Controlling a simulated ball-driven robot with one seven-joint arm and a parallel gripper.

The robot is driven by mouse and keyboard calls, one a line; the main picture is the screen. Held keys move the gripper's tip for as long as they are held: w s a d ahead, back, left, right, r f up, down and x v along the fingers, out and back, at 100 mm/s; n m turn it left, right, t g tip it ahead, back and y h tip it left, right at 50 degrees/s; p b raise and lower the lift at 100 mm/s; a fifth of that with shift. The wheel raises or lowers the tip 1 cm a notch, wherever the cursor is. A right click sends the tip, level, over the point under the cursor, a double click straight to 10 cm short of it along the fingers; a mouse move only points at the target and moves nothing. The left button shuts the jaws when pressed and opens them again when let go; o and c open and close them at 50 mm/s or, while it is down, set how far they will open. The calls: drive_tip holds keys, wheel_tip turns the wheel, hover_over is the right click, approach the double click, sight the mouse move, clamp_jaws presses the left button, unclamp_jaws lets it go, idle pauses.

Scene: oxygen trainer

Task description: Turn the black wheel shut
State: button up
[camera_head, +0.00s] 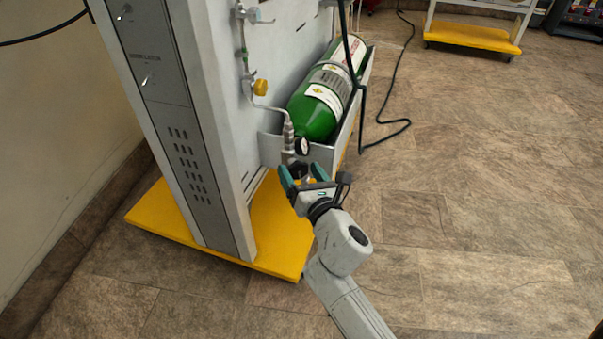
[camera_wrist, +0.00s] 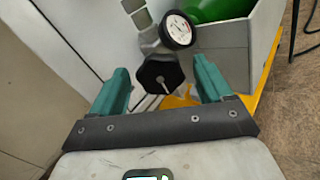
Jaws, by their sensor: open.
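The black wheel (camera_wrist: 160,74) is in the wrist view, below the pipe fitting and the round gauge (camera_wrist: 177,30). It sits ahead of and between my two teal fingers, apart from both as far as I can see. My gripper (camera_wrist: 163,82) is open. In the head view my gripper (camera_head: 304,176) is just below the gauge (camera_head: 302,146), at the lower end of the green cylinder (camera_head: 316,118), and hides most of the wheel.
The cylinder lies tilted in a grey tray (camera_head: 271,149) on the panel's side. The grey cabinet (camera_head: 165,110) stands on a yellow base (camera_head: 262,232). A yellow knob (camera_head: 260,87) sits on the pipe above. A black hose (camera_head: 388,130) trails behind.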

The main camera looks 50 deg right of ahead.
drive_tip(key=c, duration=1)
drive_tip(key=shift+c, duration=0.2)
